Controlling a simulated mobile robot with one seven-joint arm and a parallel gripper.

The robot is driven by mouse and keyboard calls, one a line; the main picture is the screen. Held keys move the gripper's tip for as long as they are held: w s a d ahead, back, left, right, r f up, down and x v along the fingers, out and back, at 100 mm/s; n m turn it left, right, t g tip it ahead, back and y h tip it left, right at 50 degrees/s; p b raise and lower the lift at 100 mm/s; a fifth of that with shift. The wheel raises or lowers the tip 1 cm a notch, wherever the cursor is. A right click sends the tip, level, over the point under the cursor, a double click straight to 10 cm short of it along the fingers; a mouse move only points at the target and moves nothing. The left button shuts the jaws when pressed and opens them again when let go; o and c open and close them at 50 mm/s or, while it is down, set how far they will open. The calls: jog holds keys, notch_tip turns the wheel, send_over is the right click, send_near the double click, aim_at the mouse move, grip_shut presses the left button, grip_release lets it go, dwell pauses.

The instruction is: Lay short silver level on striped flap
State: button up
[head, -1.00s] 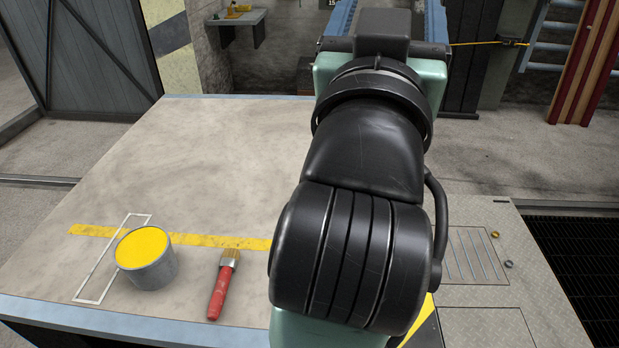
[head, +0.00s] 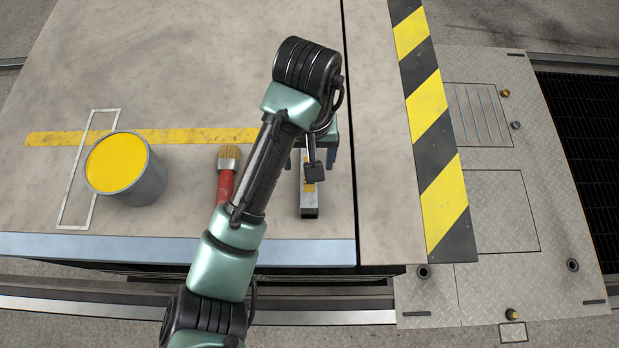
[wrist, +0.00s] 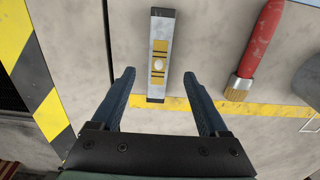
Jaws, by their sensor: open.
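The short silver level (head: 309,205) lies on the worktop left of the dark seam, partly hidden under my gripper in the head view. In the wrist view the level (wrist: 160,32) shows yellow markings and a pale round vial, its near end between my fingertips. My gripper (head: 311,160) is open and empty above it; in the wrist view its blue fingers (wrist: 159,77) stand apart on either side, not touching. The striped flap (head: 385,190), with its yellow-black edge, lies right of the seam and is bare. It also shows in the wrist view (wrist: 72,50).
A red-handled brush (head: 226,180) lies left of the level, partly behind my arm. A yellow paint can (head: 140,178) stands farther left on a white outlined rectangle. A yellow line crosses the worktop. Right of the flap is a lower metal plate (head: 490,285) and a dark grating.

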aim_at(309, 210)
notch_tip(309, 210, down, 3)
jog(key=shift+w+r+b, duration=0.1)
jog(key=shift+b, duration=0.25)
notch_tip(309, 210, down, 5)
jog(key=shift+w, duration=0.1)
jog(key=shift+d, duration=0.1)
grip_shut()
